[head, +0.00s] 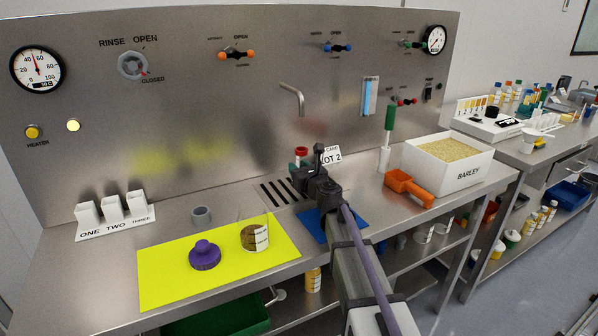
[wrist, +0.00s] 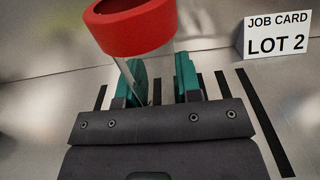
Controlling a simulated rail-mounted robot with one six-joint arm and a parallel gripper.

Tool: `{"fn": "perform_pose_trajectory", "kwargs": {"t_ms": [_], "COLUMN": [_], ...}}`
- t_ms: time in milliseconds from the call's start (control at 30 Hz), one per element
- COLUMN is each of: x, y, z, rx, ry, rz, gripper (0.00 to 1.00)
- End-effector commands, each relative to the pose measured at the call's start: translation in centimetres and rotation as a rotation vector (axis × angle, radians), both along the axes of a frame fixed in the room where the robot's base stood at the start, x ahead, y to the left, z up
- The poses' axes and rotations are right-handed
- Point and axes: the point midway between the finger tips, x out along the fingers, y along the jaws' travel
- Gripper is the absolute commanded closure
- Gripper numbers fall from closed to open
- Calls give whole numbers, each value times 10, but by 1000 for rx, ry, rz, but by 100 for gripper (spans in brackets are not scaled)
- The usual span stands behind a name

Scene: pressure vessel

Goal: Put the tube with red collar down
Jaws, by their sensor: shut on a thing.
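The tube with red collar shows large in the wrist view, its thick red collar (wrist: 133,27) at the top and its clear body (wrist: 150,78) between my two teal fingers. My gripper (wrist: 160,82) is shut on the clear body, below the collar. In the head view the red collar (head: 301,151) shows just beyond my gripper (head: 305,176), near the slotted drain at the back of the bench. My arm hides the lower part of the tube, so I cannot tell whether its foot touches the bench.
A job card marked LOT 2 (head: 331,155) stands just right of the tube. A tap (head: 293,98) hangs above the drain slots (head: 272,194). A blue mat (head: 316,226) lies under my arm. A barley box (head: 447,165) and orange scoop (head: 408,187) are at right; a yellow mat (head: 165,273) is at left.

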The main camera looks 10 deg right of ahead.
Motion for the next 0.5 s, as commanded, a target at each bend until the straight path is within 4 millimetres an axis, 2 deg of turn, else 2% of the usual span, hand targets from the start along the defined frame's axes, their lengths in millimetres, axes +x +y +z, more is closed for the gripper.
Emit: {"fn": "perform_pose_trajectory", "kwargs": {"t_ms": [33, 300, 500], "x": [0, 0, 0], "y": [0, 0, 0], "z": [-2, -1, -1], "rx": [0, 0, 0], "ry": [0, 0, 0], "rz": [0, 0, 0], "gripper": [67, 42, 42]}}
